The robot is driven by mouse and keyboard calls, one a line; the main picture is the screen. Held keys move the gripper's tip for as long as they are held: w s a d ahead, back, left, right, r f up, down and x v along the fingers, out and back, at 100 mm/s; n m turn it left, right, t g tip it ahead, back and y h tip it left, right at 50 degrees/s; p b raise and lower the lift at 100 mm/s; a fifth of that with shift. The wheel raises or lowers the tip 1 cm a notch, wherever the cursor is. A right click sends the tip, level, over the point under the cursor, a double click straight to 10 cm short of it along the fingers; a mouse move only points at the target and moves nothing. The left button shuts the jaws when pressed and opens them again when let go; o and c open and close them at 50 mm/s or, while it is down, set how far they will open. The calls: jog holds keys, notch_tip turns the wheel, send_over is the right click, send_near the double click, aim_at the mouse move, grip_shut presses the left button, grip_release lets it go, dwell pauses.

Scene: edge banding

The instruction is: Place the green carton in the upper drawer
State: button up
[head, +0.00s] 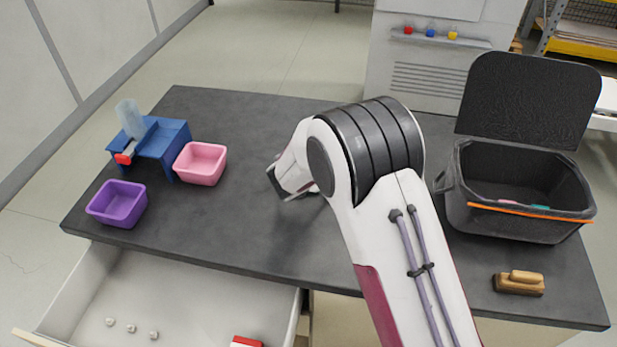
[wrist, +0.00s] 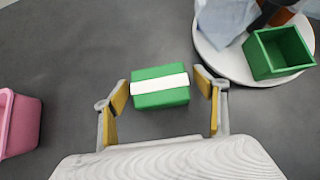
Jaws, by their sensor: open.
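The green carton (wrist: 158,101) has a white band across it and lies on the dark table in the wrist view. My gripper (wrist: 163,90) is open, with its yellow-padded fingers on either side of the carton and small gaps between. In the head view my arm hides the carton and most of the gripper. A drawer (head: 190,295) is pulled open below the table's front left edge. It holds several small pale pieces (head: 131,328) and a red and white item (head: 246,342).
A pink bin (head: 201,164), a purple bin (head: 117,204) and a blue stand (head: 163,139) are at the left. An open black crate (head: 520,225) and a brush (head: 519,283) are at the right. A green open box (wrist: 281,54) sits on a white round plate (wrist: 232,66).

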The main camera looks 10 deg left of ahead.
jog(key=c, duration=1.3)
jog(key=shift+c, duration=0.2)
jog(key=shift+r, duration=0.1)
jog(key=shift+r, duration=4.95)
